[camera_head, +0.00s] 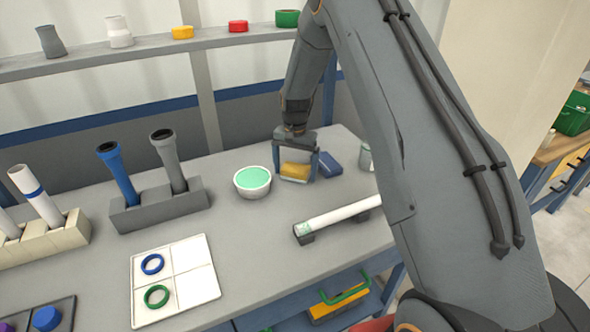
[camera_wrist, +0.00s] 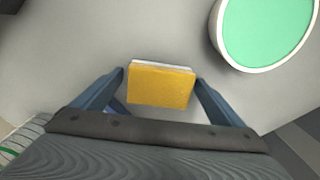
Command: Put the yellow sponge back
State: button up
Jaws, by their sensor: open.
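The yellow sponge (camera_head: 295,171) lies on the grey workbench in the head view, right of the bowl. In the wrist view the yellow sponge (camera_wrist: 161,86) sits between the two blue fingers of my gripper (camera_wrist: 160,82). A narrow gap seems to show on each side of it. In the head view my gripper (camera_head: 296,165) points down over the sponge, with a finger on either side. It is open. The sponge shows a pale layer along its far edge in the wrist view.
A white bowl (camera_head: 240,186) with green contents stands close left of my gripper. A white pipe (camera_head: 338,217) rests on supports in front. A grey two-pipe holder (camera_head: 160,206) and white tray (camera_head: 205,287) stand further left.

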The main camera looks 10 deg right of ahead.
aim_at(295, 168)
notch_tip(295, 168, up, 11)
jog(key=b, duration=0.3)
jog(key=s+n, duration=0.6)
jog(key=s, duration=2.6)
jog(key=shift+s+n+t, duration=0.4)
jog(key=shift+d, duration=0.1)
jog(key=shift+c, duration=0.4)
